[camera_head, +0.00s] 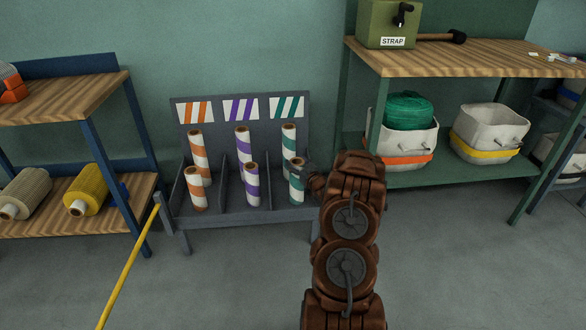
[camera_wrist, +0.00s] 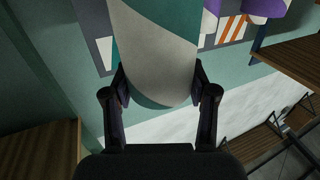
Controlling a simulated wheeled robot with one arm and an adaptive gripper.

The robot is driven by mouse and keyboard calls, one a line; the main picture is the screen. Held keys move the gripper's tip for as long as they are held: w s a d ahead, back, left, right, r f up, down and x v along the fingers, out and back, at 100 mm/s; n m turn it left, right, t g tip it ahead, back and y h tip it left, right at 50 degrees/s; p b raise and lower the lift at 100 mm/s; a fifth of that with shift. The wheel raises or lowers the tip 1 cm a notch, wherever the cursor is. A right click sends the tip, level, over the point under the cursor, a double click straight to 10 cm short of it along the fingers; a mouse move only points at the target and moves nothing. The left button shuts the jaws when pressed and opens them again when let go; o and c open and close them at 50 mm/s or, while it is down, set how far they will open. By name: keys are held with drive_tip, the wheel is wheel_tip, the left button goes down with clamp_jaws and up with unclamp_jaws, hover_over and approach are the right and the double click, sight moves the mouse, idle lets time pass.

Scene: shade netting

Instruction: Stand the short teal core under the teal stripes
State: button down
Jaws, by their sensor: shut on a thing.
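The short teal core (camera_head: 297,184), striped teal and white, is upright at the front of the rack's right bay, below the sign with teal stripes (camera_head: 287,107). My gripper (camera_head: 302,180) reaches it from the right and is shut on it. In the wrist view my gripper's two fingers (camera_wrist: 158,85) flank the teal and white core (camera_wrist: 160,55). I cannot tell whether its foot touches the rack floor. A tall teal core (camera_head: 289,139) stands behind it in the same bay.
The grey rack (camera_head: 236,214) has dividers between its bays. Its left bay holds a short orange core (camera_head: 195,190) and a tall one; its middle bay holds a short purple core (camera_head: 252,186) and a tall one. A yellow pole (camera_head: 128,265) leans at the rack's left. Shelves flank it.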

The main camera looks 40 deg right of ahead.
drive_tip(key=x, duration=0.2)
drive_tip(key=b+x, duration=0.1)
drive_tip(key=x, duration=0.1)
drive_tip(key=shift+w+d+f, duration=0.15)
drive_tip(key=shift+d, duration=0.25)
wheel_tip(320, 180, down, 3)
drive_tip(key=shift+f+b, duration=0.2)
drive_tip(key=shift+b, duration=0.8)
drive_tip(key=shift+f, duration=0.1)
drive_tip(key=shift+c, duration=1.6)
unclamp_jaws()
drive_tip(key=p+v, duration=0.3)
drive_tip(key=v, duration=0.9)
drive_tip(key=shift+p, duration=0.3)
